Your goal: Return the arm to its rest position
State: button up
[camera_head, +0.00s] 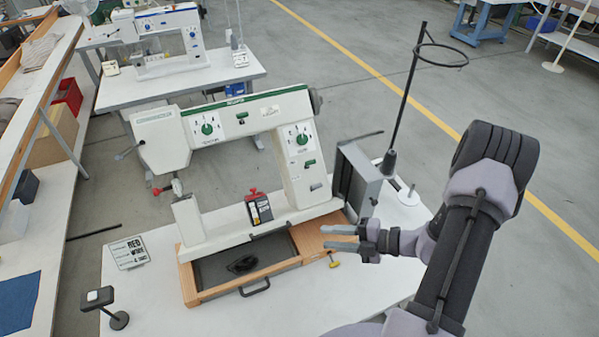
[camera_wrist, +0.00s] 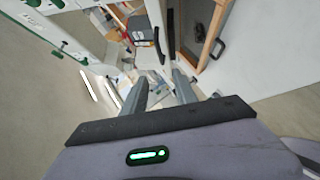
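My gripper (camera_head: 326,237) is at the right of the picture in the head view, over the white table beside the press's wooden base. Its two fingers point left and stand apart with nothing between them. In the wrist view the gripper (camera_wrist: 160,86) also shows two separate, empty fingers. My arm is folded along the right side of the head view. The white and green press (camera_head: 240,117) stands on the table to the left of the gripper. A red and black box (camera_head: 259,208) sits at the press's base, and it also shows in the wrist view (camera_wrist: 142,32).
A drawer with a dark handle (camera_head: 255,288) is in the wooden base (camera_head: 190,284), with a dark object (camera_head: 242,265) inside. A grey box (camera_head: 361,178) and a tall black stand (camera_head: 403,100) with a ring are behind the gripper. The table's front right is clear.

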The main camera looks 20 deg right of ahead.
jog(key=s+a+r+n+g+h+b, duration=0.2)
jog(key=a+r+n+g+b, duration=0.35)
jog(key=n, duration=0.65)
jog(key=s+a+r+n+g+h+b, duration=0.1)
jog(key=s+a+r+n+g+b, duration=0.15)
jog(key=a+n+b, duration=0.6)
jog(key=s+a+r+n+t+h+b, duration=0.1)
jog(key=s+n, duration=0.3)
jog(key=n, duration=0.7)
jog(key=s+a+r+n+t+h+b, duration=0.1)
jog(key=s+a+n+t+h+b, duration=0.1)
jog(key=n, duration=1)
jog(key=s+t+h+b, duration=0.1)
jog(key=s+h, duration=0.1)
jog(key=s, duration=0.1)
jog(key=shift+r+h, duration=0.25)
jog(key=shift+h, duration=0.05)
jog(key=shift+a, duration=0.1)
